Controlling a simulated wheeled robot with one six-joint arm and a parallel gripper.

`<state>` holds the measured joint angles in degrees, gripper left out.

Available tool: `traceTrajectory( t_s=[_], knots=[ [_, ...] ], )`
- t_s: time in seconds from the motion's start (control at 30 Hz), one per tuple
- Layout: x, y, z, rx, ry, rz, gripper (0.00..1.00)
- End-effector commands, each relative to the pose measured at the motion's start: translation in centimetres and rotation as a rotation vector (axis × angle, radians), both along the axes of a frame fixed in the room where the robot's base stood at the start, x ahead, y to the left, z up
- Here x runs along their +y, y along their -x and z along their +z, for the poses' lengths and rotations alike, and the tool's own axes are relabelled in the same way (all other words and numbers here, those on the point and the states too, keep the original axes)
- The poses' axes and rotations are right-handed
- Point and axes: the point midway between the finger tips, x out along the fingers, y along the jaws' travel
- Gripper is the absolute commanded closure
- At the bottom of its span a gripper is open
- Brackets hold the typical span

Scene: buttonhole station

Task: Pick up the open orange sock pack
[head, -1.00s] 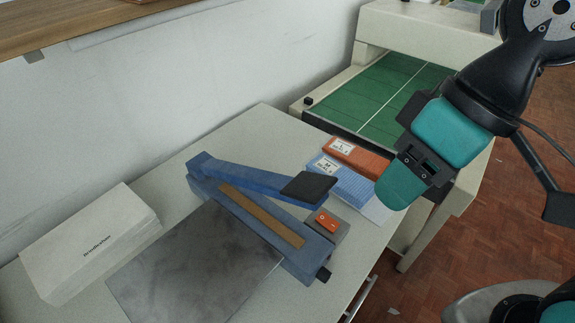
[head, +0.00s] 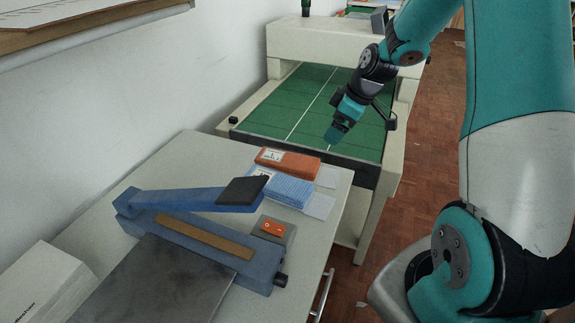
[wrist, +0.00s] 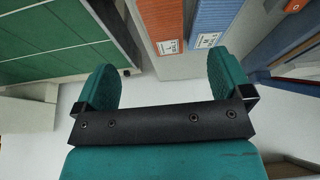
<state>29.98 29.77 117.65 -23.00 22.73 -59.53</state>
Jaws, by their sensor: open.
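The orange sock pack (head: 288,163) lies on the table's far right part, behind a blue pack, with a white label at its left end and a white flap or sheet at its right end. In the wrist view the orange pack (wrist: 166,22) shows at top centre, its labelled end towards me. My gripper (head: 336,133) is up and to the right of the orange pack in the head view, over the green conveyor area. In the wrist view my gripper (wrist: 164,76) has its two teal fingers wide apart with nothing between them.
The blue sock pack (head: 280,187) lies close alongside the orange one; it also shows in the wrist view (wrist: 212,22). A blue press (head: 190,225) with a raised arm and a grey box with an orange switch (head: 272,229) stand nearer. The green belt (head: 320,105) is behind.

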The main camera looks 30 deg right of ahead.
Motion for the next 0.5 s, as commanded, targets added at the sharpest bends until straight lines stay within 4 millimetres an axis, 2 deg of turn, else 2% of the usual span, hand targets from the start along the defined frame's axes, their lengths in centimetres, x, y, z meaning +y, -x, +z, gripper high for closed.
traceTrajectory(
  t_s=[0.3,0.5],
  knots=[
    [2.1,-2.0,-6.6,0.007,-0.003,0.005,0.03],
    [2.8,-2.9,-9.1,0.004,-0.002,0.003,0.03]
  ],
)
